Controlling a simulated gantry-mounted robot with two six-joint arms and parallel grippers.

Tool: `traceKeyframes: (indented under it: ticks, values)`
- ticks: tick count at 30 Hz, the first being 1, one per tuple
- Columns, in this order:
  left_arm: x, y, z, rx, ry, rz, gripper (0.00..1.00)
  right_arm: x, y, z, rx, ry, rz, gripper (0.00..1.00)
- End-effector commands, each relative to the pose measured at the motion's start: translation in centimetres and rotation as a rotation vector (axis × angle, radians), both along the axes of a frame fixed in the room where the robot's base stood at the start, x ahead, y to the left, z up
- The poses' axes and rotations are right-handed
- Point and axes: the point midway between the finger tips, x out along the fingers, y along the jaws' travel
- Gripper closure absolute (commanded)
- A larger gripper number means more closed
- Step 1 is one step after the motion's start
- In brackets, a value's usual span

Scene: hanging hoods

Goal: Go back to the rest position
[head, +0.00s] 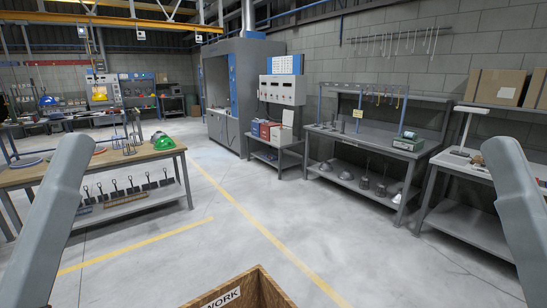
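Only grey links of my two arms show, one at the left edge and one at the right edge of the head view. Both slant upward from the lower part of the picture. Neither gripper is in view, so I cannot see their fingers or whether they hold anything. A green hard hat (163,142) lies on the wooden-topped table (45,177) at left. A blue hard hat (48,101) shows farther back at left.
A wooden box (262,291) labelled WORK stands at the bottom centre. A grey workbench (372,139) with a hook rack stands at right, beside another bench (460,165). A tall grey cabinet (245,75) stands at the back. The middle floor (240,190) is clear.

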Motion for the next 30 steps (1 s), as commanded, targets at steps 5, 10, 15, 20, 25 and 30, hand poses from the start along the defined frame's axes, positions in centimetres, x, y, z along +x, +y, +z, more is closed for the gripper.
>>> traceKeyframes:
  ticks: [5, 10, 15, 20, 25, 30]
  values:
    - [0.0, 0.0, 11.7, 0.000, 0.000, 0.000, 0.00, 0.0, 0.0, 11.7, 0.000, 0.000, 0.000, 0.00]
    - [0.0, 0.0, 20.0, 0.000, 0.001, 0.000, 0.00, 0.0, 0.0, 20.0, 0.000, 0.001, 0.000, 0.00]
    - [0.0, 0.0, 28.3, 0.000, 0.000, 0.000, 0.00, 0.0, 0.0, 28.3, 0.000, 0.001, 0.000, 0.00]
    - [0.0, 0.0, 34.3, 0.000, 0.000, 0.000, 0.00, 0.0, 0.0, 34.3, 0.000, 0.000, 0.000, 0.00]
    - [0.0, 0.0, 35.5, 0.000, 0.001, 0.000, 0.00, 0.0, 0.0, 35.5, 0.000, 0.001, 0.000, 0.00]
    - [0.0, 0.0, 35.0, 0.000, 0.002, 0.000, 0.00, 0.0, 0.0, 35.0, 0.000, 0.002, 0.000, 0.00]
